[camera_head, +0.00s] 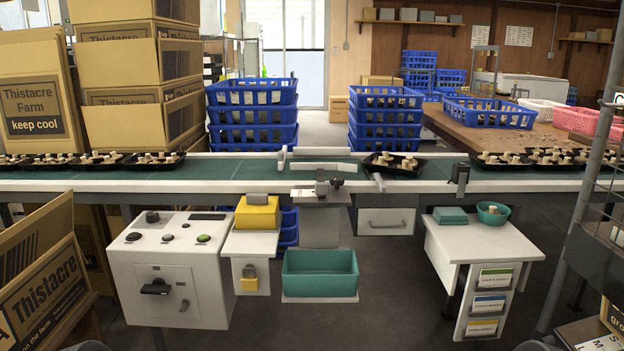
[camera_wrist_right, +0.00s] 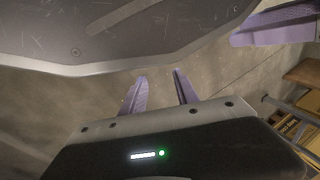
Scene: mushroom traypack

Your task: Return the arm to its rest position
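My right gripper (camera_wrist_right: 160,74) shows in the right wrist view with its two purple fingers apart. Nothing is between them, and a grey floor lies behind. A smooth grey panel fills the top of that view, close to the fingertips; it seems to be part of my own body. A purple part at the upper right corner is cut off, and I cannot tell what it is. Neither gripper shows in the head view. Only dark bits of my own body appear at its bottom edge.
A green conveyor belt (camera_head: 235,168) crosses the head view, carrying several black mushroom trays; one tray (camera_head: 405,172) sits tilted right of centre. In front stand a white control box (camera_head: 170,270), a teal bin (camera_head: 320,275) and a white drawer stand (camera_head: 480,245). Cardboard boxes (camera_head: 45,270) crowd the left.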

